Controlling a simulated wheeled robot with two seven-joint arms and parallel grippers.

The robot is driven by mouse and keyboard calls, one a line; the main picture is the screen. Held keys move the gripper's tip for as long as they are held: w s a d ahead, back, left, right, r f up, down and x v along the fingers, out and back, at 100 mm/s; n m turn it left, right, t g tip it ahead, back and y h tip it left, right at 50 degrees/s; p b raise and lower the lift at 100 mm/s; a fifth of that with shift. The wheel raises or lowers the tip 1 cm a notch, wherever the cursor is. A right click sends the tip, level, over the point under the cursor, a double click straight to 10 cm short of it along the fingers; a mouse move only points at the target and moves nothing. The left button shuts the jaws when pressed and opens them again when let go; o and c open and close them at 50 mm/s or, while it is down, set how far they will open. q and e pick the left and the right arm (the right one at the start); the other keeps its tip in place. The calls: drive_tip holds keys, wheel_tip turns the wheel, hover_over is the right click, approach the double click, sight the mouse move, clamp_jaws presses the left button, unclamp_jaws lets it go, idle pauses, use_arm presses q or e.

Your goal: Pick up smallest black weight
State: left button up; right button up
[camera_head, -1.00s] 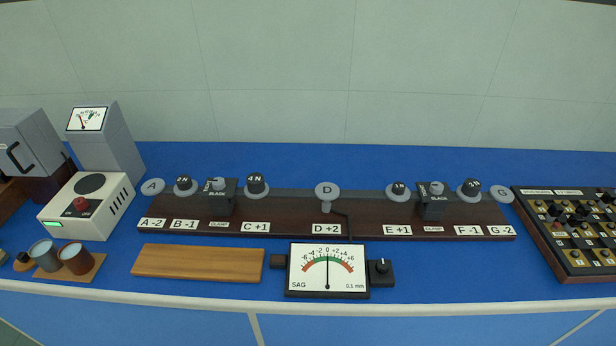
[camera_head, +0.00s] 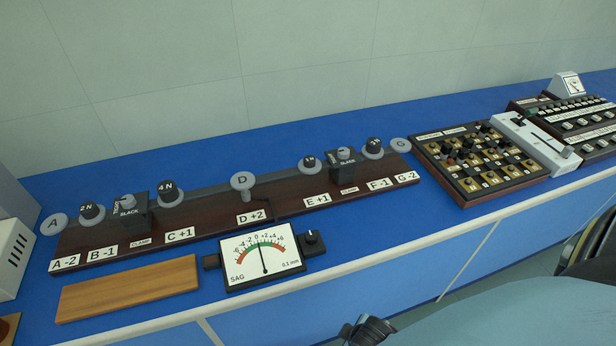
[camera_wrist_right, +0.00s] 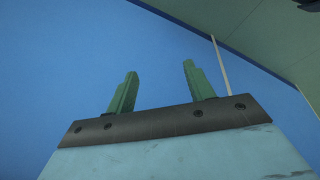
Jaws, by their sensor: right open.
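The black weights stand along the dark wooden beam (camera_head: 285,203) in the head view. The smallest-looking one, the black weight at E +1 (camera_head: 309,162), sits just left of the right-hand clamp; its label is too small to read. The others are the 2 N weight (camera_head: 92,211) at B -1, the 4 N weight (camera_head: 171,191) at C +1, and the weight at F -1 (camera_head: 373,147). My right gripper (camera_wrist_right: 159,68) shows in the right wrist view with its green fingers apart and nothing between them. No weight shows in that view. My left gripper is not in view.
Two black clamps (camera_head: 343,163) stand on the beam among the weights. A SAG meter (camera_head: 262,255) and a wooden block (camera_head: 128,289) lie in front. A switch board (camera_head: 480,163) is to the right. Part of my right arm fills the lower right.

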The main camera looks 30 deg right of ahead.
drive_tip(key=w+d+r+n+t+h+p, duration=0.1)
drive_tip(key=w+r, duration=0.2)
drive_tip(key=r, duration=0.9)
drive_tip(key=w+r+n+t+p, duration=0.1)
drive_tip(key=w+r+n+t, duration=0.15)
drive_tip(key=r, duration=1.05)
drive_tip(key=n+t+y+b, duration=0.1)
drive_tip(key=n+t, duration=0.8)
drive_tip(key=n, duration=1.9)
approach(311, 161)
drive_tip(key=shift+m, duration=0.25)
drive_tip(key=shift+x, duration=5.5)
drive_tip(key=shift+d, duration=0.1)
drive_tip(key=c, duration=1.1)
